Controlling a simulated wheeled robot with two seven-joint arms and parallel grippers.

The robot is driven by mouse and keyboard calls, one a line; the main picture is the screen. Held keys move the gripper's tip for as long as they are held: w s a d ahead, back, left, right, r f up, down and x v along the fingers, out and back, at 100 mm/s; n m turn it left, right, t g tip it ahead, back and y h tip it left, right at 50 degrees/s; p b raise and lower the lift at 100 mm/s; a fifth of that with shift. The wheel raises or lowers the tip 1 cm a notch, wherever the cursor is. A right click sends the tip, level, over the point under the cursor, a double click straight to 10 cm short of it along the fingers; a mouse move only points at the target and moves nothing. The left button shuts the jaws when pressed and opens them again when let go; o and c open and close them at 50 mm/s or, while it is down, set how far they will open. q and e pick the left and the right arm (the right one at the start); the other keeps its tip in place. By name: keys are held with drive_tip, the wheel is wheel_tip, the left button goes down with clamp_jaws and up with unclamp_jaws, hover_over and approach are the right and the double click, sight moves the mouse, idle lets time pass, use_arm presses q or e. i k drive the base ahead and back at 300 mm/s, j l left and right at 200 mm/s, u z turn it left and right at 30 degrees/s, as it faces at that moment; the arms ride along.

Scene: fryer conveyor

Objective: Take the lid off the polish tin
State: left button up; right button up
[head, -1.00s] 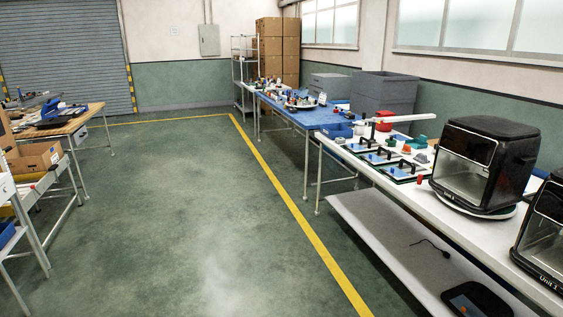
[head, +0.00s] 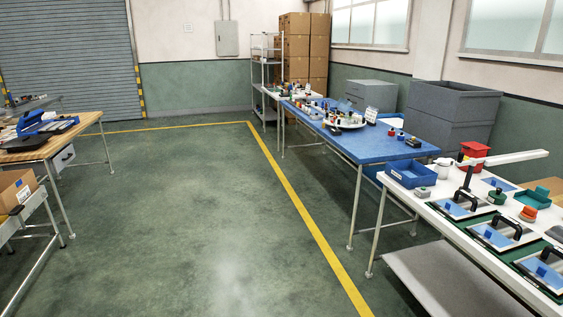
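I cannot pick out the polish tin or its lid for sure. The blue-topped table (head: 350,146) at centre right holds many small items that are too small to tell apart, several of them around a pale round tray (head: 346,124). Small red and blue items (head: 413,142) lie near its right end. On the nearer white table (head: 440,208) are a small round green item (head: 497,196) and a round orange-red item (head: 528,213); I cannot tell what they are. Neither of my grippers shows.
The white table also carries a blue bin (head: 410,173), a red container (head: 473,155) and several panels with black handles (head: 502,228). Grey bins (head: 450,115) stand behind. A wooden-topped bench (head: 50,142) is at left. The green floor (head: 200,210) between is clear.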

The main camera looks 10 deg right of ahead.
sight(497, 195)
drive_tip(key=i+l+z, duration=0.35)
drive_tip(key=i, duration=0.25)
drive_tip(key=i+z, duration=0.35)
drive_tip(key=i, duration=0.3)
drive_tip(key=i+j+z, duration=0.1)
drive_tip(key=i+z, duration=0.3)
drive_tip(key=i, duration=0.2)
drive_tip(key=i+j+z, duration=0.35)
drive_tip(key=i, duration=0.3)
